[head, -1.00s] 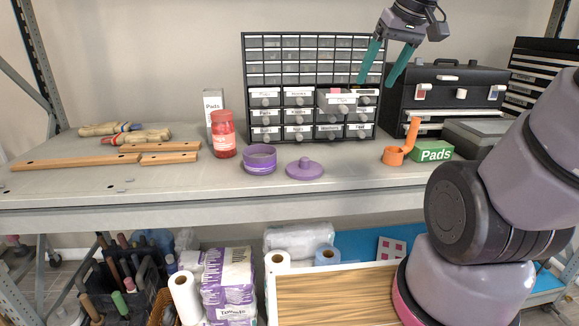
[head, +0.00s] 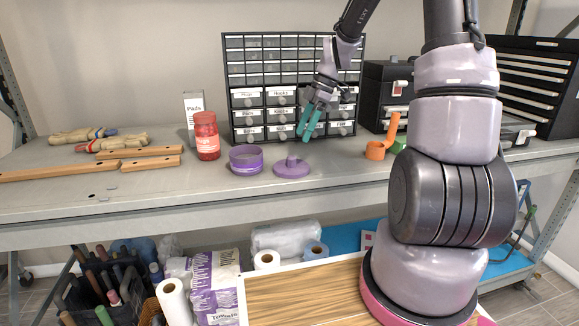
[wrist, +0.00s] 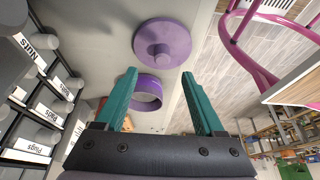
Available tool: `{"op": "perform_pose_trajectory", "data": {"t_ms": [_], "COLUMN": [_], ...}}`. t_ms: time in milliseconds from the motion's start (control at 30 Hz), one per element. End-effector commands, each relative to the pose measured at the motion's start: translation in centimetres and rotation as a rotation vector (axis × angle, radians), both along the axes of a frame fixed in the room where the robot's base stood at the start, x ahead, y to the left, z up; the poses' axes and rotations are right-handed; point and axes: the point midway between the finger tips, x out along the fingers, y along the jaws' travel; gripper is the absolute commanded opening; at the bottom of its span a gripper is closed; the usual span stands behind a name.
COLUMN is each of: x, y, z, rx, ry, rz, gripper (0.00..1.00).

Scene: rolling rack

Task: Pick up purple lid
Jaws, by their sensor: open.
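The purple lid (head: 291,168) is a flat disc with a round knob on top. It lies on the shelf top, to the right of the open purple container (head: 246,158). My gripper (head: 311,122), with teal fingers, is open and empty. It is above and slightly right of the lid in the head view, in front of the drawer cabinet. In the wrist view the lid (wrist: 162,44) lies beyond the fingertips (wrist: 160,72), with its knob facing the camera. The purple container (wrist: 147,92) shows between the fingers there. Nothing touches the fingers.
A black drawer cabinet (head: 290,83) stands behind the lid. The shelf in front of the lid is clear.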

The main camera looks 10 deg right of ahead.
Motion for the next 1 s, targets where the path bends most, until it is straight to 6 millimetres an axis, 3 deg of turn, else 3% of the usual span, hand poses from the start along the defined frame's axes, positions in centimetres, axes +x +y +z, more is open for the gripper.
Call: {"op": "perform_pose_trajectory", "data": {"t_ms": [100,367,600,933,1000], "x": [-0.1,-0.2,-0.5,-0.4,-0.4], "y": [0.8,1.8,3.3,3.5,3.5], "z": [-1.8,-3.7,-6.8,-7.4,-7.4], "rx": [0.001,0.000,0.000,-0.002,-0.002], "ry": [0.002,0.003,0.003,-0.001,-0.001], "rz": [0.000,-0.001,-0.001,-0.004,-0.004], "gripper": [0.71,0.71,0.71,0.71,0.44]}}
